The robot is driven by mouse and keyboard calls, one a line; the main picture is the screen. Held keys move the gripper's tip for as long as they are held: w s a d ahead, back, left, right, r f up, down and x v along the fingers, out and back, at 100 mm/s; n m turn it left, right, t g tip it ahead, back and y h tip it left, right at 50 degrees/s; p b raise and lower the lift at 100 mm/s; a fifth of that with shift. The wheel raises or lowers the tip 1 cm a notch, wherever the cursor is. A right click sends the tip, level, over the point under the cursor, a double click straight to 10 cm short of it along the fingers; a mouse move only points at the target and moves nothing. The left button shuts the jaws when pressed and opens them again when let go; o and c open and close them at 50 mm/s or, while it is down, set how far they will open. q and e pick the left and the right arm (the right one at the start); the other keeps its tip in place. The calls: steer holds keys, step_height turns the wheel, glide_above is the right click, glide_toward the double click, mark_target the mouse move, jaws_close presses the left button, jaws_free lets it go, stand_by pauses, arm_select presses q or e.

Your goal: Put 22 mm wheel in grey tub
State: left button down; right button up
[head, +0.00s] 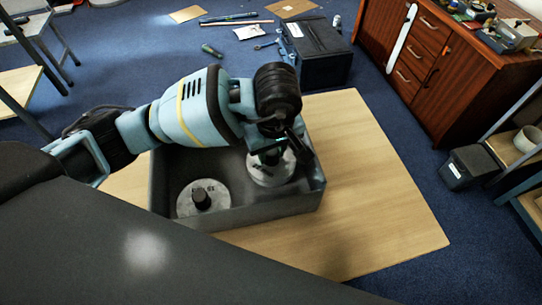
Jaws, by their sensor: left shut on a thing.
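The grey tub (262,217) stands on a light wooden board. Inside, at its left, lies a pale grey disc-shaped wheel (187,207) with a dark knob on top; its marking is too small to read. A second pale grey wheel (267,178) is at the tub's right end, inside its walls. My left gripper (272,155) is above this second wheel and shut on its dark knob, which is mostly hidden. I cannot tell whether this wheel touches the tub floor, or which one is the 22 mm wheel. My right gripper is not in view.
The wooden board (380,200) is bare to the right of the tub. A black case (318,58) stands behind it on the blue carpet. A wooden cabinet (440,65) is at the back right. A small dark box (468,167) and a shelf stand at the right edge.

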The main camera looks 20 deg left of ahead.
mark_target(271, 159)
arm_select(q)
steer(key=shift+f, duration=1.4)
steer(key=c, duration=1)
jaws_free()
steer(key=shift+f, duration=0.15)
steer(key=r, duration=0.8)
steer(key=s+d+r, duration=0.1)
steer(key=r, duration=0.3)
steer(key=shift+r+p, duration=0.1)
steer(key=shift+p, duration=0.2)
